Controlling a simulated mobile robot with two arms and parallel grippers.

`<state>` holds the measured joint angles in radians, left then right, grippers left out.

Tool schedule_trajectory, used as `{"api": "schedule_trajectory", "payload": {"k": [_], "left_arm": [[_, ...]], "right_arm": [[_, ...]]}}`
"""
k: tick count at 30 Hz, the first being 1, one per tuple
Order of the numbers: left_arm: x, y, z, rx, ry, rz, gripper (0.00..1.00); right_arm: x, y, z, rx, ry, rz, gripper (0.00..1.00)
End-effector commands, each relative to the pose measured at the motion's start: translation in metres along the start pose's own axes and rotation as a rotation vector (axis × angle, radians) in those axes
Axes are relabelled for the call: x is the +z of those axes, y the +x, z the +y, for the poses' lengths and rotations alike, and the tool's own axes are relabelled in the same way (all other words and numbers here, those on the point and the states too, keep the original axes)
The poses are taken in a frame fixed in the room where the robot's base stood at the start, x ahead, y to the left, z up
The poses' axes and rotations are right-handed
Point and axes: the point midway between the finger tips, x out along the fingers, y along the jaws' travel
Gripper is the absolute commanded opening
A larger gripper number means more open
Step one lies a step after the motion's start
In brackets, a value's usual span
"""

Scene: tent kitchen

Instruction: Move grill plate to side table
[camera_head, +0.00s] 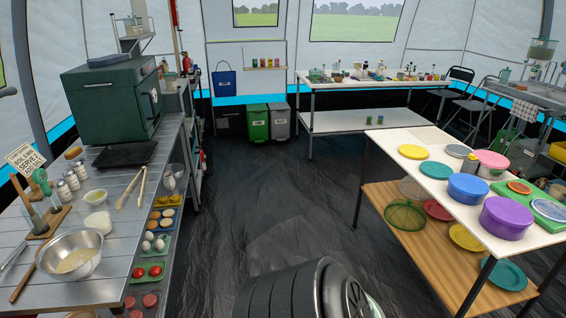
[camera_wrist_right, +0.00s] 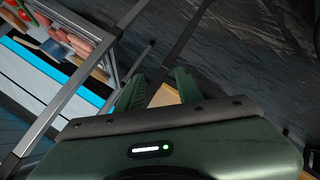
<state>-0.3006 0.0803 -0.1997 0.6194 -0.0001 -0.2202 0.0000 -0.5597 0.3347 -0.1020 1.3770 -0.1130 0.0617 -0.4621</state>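A flat black plate (camera_head: 125,154), which looks like the grill plate, lies on the steel counter (camera_head: 112,240) at the left, just in front of the green oven. A white-topped table (camera_head: 393,141) with a wooden lower shelf stands at the right; I cannot tell for sure that it is the side table. My right gripper (camera_wrist_right: 158,92) shows in the right wrist view with its two green fingers apart and nothing between them. It is away from the plate. My left gripper is not in view.
The green oven (camera_head: 112,98) stands behind the plate. Tongs (camera_head: 142,187), a metal bowl (camera_head: 70,255) and jars crowd the counter. Coloured containers (camera_head: 507,217) fill much of the white table; its far left corner is clearer. Dark floor (camera_head: 270,190) between counter and table is free.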

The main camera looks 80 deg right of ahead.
Motion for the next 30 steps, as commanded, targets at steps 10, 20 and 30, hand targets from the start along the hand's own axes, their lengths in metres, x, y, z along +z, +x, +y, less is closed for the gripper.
{"api": "schedule_trajectory", "payload": {"k": [10, 20, 30], "left_arm": [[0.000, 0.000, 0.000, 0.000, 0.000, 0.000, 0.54], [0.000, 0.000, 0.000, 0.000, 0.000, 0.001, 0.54], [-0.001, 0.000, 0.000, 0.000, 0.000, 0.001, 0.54]], "right_arm": [[0.100, -0.010, -0.237, -0.325, 0.609, -0.567, 0.36], [0.107, -0.028, -0.278, -0.373, 0.698, -0.685, 0.36], [0.107, -0.028, -0.277, -0.372, 0.695, -0.682, 0.36]]}}
